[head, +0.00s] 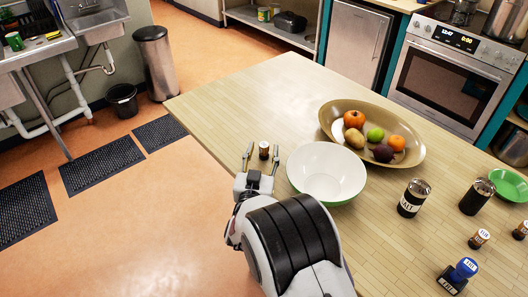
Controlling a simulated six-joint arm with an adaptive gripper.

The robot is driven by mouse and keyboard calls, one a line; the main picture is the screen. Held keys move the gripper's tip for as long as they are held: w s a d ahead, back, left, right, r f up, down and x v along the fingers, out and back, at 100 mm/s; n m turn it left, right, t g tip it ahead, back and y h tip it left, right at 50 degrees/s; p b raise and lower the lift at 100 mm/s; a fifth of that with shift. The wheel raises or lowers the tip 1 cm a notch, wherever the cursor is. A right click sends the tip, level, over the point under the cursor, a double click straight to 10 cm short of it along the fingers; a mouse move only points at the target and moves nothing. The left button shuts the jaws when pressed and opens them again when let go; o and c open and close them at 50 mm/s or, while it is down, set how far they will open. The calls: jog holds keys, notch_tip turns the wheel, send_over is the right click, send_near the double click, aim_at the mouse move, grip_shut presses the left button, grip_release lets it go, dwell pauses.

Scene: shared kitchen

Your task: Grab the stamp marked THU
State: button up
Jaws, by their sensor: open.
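My gripper (262,158) is open above the left part of the wooden table, its two fingers pointing away from me. A small brown cylinder with a pale top (263,150) shows between the fingertips, with a gap on each side. It looks like a stamp standing upright, but I cannot read a mark on it. Two similar small brown cylinders with pale tops (479,239) (520,230) stand at the right. A blue-knobbed stamp with a dark base (463,270) stands at the lower right; its lettering is too small to read surely. I cannot tell which is marked THU.
A white bowl with a green rim (322,172) stands just right of my gripper. Behind it is a tan fruit dish (335,107). Dark-labelled shakers (412,199) (476,197) and a green bowl (509,184) stand at the right. The table's far left part is clear.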

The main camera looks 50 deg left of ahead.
jog(key=shift+x, duration=1.35)
grip_shut()
